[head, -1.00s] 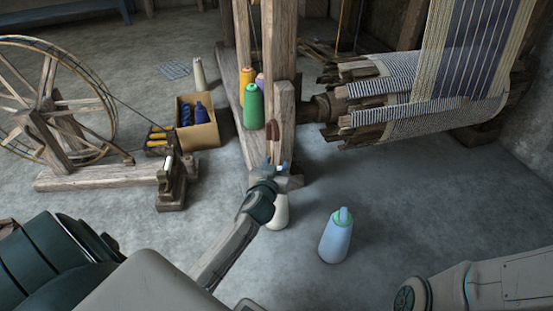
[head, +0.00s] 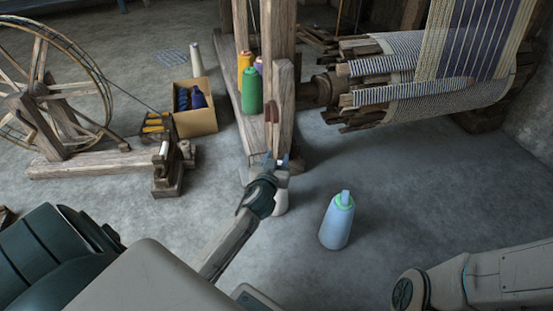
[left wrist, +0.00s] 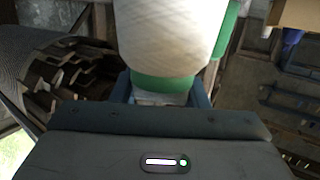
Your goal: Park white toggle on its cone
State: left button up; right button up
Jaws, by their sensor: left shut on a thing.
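My left gripper (head: 278,162) is shut on the white toggle (head: 281,166), of which only a small pale part shows between the fingers. The white cone (head: 281,200) stands upright on the floor just below and behind the gripper, partly hidden by it. In the left wrist view the white cone (left wrist: 170,35) fills the upper middle, with a green band (left wrist: 165,87) at its end beside the blue fingertips. The pale held piece (left wrist: 160,99) lies close to that band; I cannot tell whether they touch. My right gripper is out of view; only its arm shows at lower right.
A light blue cone (head: 337,222) with a green ring and a blue toggle stands to the right. The loom post (head: 282,110) rises just behind the gripper, with a green cone (head: 252,92) beside it. A cardboard box (head: 197,122) and a spinning wheel stand left.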

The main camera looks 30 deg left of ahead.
pick_arm(q)
jog(key=o, duration=1)
jog(key=shift+s+d+r+p, duration=0.15)
jog(key=shift+s+p, duration=0.15)
jog(key=shift+s, duration=0.2)
jog(key=shift+p+v, duration=1.45)
jog(key=shift+v, duration=3.45)
